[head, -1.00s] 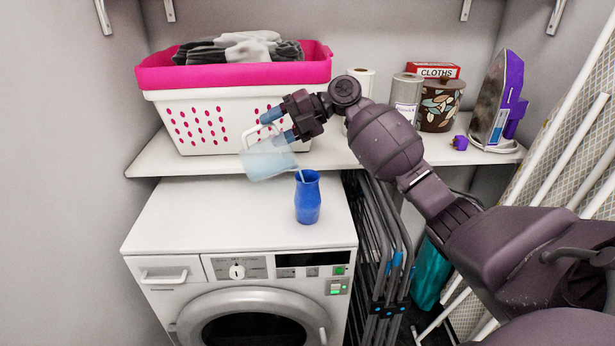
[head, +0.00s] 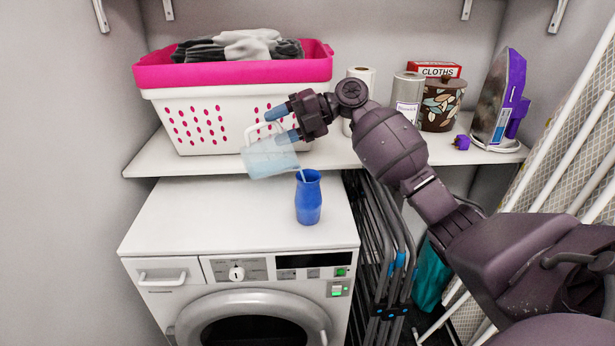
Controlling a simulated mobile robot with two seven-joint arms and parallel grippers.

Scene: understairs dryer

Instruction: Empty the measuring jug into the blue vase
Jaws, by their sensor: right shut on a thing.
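The measuring jug (head: 270,160) is clear with pale blue contents and hangs tilted, its lower right edge near the vase. My right gripper (head: 285,125) is shut on the jug's handle and holds it in the air above the machine top. The blue vase (head: 308,202) stands upright on the white machine top, below and right of the jug. A thin pale streak (head: 302,175) runs from the jug's lip to the vase mouth. The inside of the vase is hidden. My left gripper is not in view.
The white machine top (head: 190,215) is otherwise clear. On the shelf behind stand a pink-rimmed laundry basket (head: 200,77), a paper roll (head: 361,77), a patterned tin (head: 441,108) and an iron (head: 500,105). Folded racks (head: 385,260) lean right of the machine.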

